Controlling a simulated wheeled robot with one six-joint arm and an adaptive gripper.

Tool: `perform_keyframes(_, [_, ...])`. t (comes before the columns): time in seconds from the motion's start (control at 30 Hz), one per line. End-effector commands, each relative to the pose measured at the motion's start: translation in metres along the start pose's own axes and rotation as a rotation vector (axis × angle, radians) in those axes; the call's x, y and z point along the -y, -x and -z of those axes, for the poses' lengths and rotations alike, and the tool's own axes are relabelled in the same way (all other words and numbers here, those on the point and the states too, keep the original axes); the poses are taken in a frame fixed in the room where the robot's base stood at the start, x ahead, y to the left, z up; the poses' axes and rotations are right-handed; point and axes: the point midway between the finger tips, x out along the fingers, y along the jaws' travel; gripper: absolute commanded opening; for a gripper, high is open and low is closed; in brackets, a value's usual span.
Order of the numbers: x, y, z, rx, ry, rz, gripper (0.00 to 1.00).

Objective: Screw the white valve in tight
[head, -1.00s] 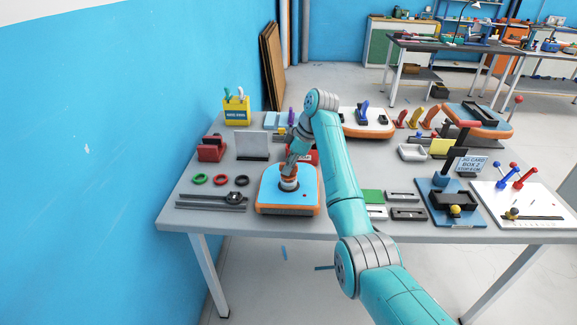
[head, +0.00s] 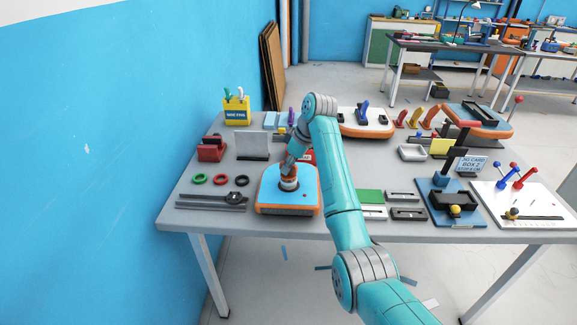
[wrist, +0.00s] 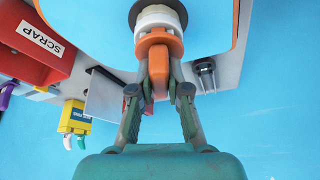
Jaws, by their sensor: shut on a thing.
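The white valve (wrist: 158,18) shows in the wrist view as a pale ring at a dark round opening in the board. An orange piece (wrist: 158,40) with a narrow grip is against it; I cannot tell whether it is part of the valve or a tool. My gripper (wrist: 159,82) is shut on the orange grip, with a finger on each side. In the head view, my gripper (head: 290,168) points down at the blue-topped, orange-edged board (head: 275,199) on the bench. The valve's seating and threads are hidden.
Green, red and black rings (head: 221,180) lie left of the board, above a grey rail and dark tool (head: 213,200). A green-and-white block (head: 371,198) is to the right.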

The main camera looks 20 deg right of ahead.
Motion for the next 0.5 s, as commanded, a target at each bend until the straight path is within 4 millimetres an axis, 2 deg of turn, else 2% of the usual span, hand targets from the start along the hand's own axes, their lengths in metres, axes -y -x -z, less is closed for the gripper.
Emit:
perform_keyframes(0.2, [0.0002, 0.0004, 0.0005, 0.0, -0.119, -0.05, 0.0])
perform_keyframes(0.5, [-0.0003, 0.0061, 0.0029, -0.001, -0.114, -0.048, 0.0])
